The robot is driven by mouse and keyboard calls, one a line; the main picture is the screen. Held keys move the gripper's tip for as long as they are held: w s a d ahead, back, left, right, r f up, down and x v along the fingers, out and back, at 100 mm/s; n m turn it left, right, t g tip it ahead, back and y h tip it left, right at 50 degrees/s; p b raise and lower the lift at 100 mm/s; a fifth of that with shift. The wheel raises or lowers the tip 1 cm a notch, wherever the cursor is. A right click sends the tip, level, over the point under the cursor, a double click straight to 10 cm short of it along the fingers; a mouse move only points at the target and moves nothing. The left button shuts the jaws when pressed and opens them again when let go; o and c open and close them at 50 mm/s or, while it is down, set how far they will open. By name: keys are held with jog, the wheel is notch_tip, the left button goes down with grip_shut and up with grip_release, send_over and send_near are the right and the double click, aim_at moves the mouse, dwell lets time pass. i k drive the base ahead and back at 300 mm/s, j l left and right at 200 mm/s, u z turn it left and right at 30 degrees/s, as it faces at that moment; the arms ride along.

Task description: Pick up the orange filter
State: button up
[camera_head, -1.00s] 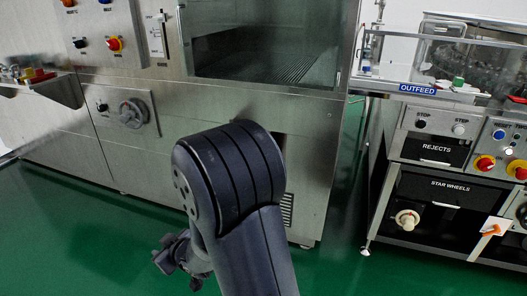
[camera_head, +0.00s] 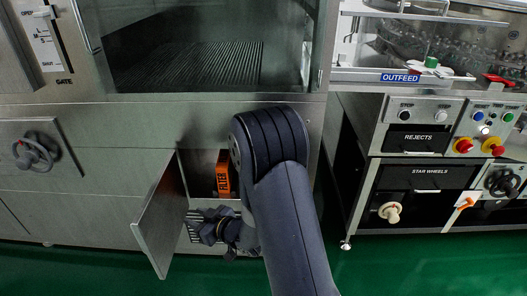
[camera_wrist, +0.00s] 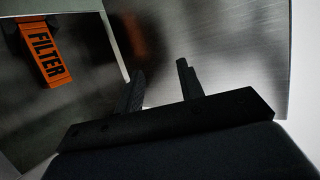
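The orange filter (camera_head: 223,173), marked FILTER in black, stands inside a low compartment of the steel machine. It also shows at the upper left of the wrist view (camera_wrist: 46,54), with a dark part at its top. The compartment door (camera_head: 160,222) hangs open to the left. My gripper (camera_head: 196,226) is low in front of the compartment, below and left of the filter, beside the open door. In the wrist view its two fingers (camera_wrist: 160,82) stand apart with nothing between them, and the filter lies to their left. My arm hides the compartment's right side.
A steel machine with a handwheel (camera_head: 36,152) and a gate lever stands at the left. The outfeed unit (camera_head: 420,140) with buttons and knobs stands at the right. A gap separates them. Green floor (camera_head: 400,265) is clear in front.

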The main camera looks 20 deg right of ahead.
aim_at(225, 169)
jog(key=i+j+z, duration=0.2)
jog(key=j+z, duration=0.3)
jog(key=i+j+z, duration=0.1)
jog(key=j+z, duration=0.35)
jog(key=j, duration=0.2)
jog(key=j+z, duration=0.5)
jog(key=k+j+z, duration=0.1)
jog(key=j+z, duration=0.35)
jog(key=j, duration=0.3)
